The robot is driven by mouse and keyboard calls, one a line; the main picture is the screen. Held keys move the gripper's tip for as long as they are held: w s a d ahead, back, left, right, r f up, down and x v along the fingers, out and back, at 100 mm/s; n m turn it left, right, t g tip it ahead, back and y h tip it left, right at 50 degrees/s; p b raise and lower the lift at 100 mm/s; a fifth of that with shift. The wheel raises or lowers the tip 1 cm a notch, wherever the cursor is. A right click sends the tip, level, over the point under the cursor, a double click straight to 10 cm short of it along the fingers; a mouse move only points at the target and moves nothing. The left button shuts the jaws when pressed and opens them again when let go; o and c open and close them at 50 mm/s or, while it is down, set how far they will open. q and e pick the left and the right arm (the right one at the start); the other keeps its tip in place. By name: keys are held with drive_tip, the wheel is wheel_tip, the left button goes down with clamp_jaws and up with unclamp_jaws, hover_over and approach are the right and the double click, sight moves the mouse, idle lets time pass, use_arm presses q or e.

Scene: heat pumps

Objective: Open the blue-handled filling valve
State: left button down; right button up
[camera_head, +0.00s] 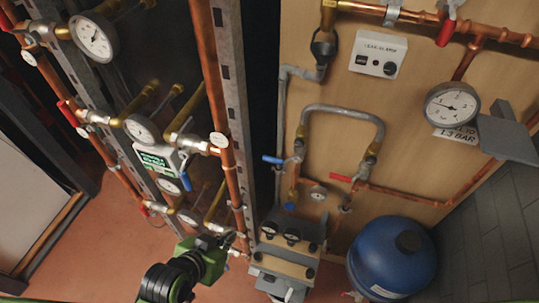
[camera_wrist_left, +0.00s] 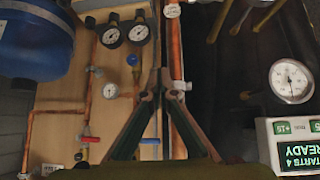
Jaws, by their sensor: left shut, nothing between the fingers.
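The blue-handled filling valve (camera_head: 273,160) sits at the left foot of a looped grey hose on the wooden panel, its handle lying sideways. My right gripper is not in view.
A red-handled valve (camera_head: 341,178) is at the hose's right foot. A pressure gauge (camera_head: 452,105) hangs further right above a blue tank (camera_head: 392,257). A grey upright post (camera_head: 232,90) and copper pipes stand left of the valve, near my gripper.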

sight(269, 161)
use_arm(q)
drive_tip(key=w+d+r+t+h, duration=0.1)
drive_tip(key=w+d+r+t, duration=0.2)
drive_tip(key=r, duration=0.4)
drive_tip(key=w+d+r+t+h, duration=0.1)
drive_tip(key=w+d+r+t, duration=0.3)
drive_tip(key=r+t, duration=0.3)
drive_tip(key=shift+d+r+n+t+h, duration=0.3)
drive_tip(key=shift+d+r+t, duration=0.05)
drive_tip(key=shift+d+t, duration=0.05)
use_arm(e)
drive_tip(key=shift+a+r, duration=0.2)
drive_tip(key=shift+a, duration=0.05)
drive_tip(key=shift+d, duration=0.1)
use_arm(q)
drive_tip(key=shift+w, duration=0.1)
